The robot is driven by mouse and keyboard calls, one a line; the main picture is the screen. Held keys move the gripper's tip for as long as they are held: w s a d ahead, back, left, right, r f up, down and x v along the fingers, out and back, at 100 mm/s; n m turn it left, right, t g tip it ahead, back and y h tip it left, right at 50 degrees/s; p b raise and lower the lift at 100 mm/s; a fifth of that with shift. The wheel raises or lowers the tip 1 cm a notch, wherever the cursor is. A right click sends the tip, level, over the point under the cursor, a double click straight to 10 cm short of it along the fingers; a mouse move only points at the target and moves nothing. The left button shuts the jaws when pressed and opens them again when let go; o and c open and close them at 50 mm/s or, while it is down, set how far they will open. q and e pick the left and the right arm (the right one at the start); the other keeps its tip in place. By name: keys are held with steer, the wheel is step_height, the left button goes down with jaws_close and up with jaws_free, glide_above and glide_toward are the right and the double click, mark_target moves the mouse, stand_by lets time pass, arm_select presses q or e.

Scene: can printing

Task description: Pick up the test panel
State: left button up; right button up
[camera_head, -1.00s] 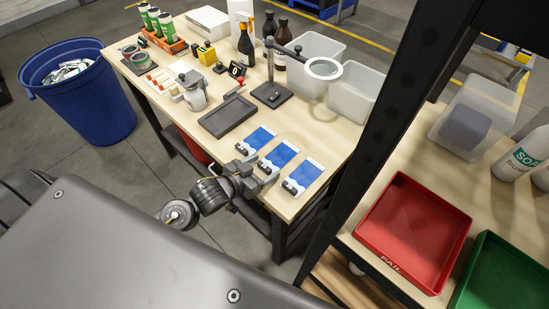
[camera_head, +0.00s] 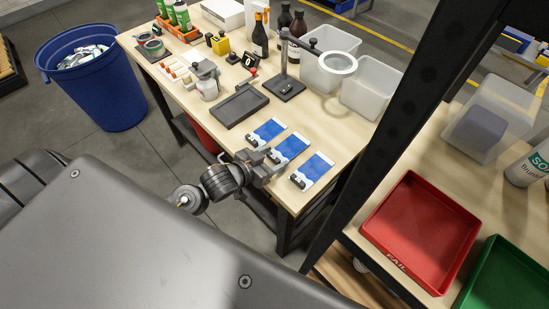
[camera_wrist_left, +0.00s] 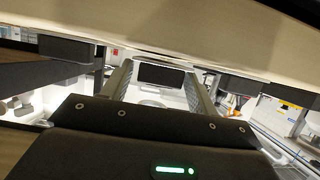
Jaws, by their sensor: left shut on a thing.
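Three flat blue-and-white test panels lie in a row near the front edge of the wooden table in the head view: the left one (camera_head: 268,130), the middle one (camera_head: 290,146) and the right one (camera_head: 314,169). Each has a small dark clip at its near end. My left gripper (camera_head: 268,165) is at the near end of the middle panel, shut on it. Its fingers hide part of that end, and I cannot tell whether the panel is raised. The left wrist view shows both left fingers (camera_wrist_left: 160,90) apart; the panel is not clear there. My right gripper is not visible.
A dark tray (camera_head: 240,107) and a magnifier stand (camera_head: 285,88) are behind the panels. Clear bins (camera_head: 368,85) stand at the back right. A dark post (camera_head: 400,130) separates this table from a red FAIL tray (camera_head: 420,230) and a green tray (camera_head: 500,275).

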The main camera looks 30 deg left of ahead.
arm_select(q)
steer(key=r, duration=0.3)
steer(key=shift+s+a+b, duration=0.2)
steer(key=shift+b, duration=0.15)
steer(key=s+a+r+p, duration=0.5)
steer(key=s+a+r, duration=0.2)
steer(key=s+r, duration=0.2)
steer(key=shift+s+a, duration=0.3)
steer(key=shift+s, duration=0.75)
steer(key=w+n+t+y+b, duration=0.1)
steer(key=w+n+y+b, duration=0.15)
steer(key=w, duration=0.75)
steer(key=w+d+r+y+b, duration=0.1)
steer(key=w+d+r+b, duration=0.1)
steer(key=w+d+r, duration=0.2)
steer(key=w+d+r+n+y+b, duration=0.1)
steer(key=w+d+r+b, duration=0.2)
steer(key=w+r, duration=0.4)
steer(key=shift+w+d+r+b, duration=0.3)
steer(key=shift+w+d+r, duration=0.05)
steer(key=shift+r, duration=0.5)
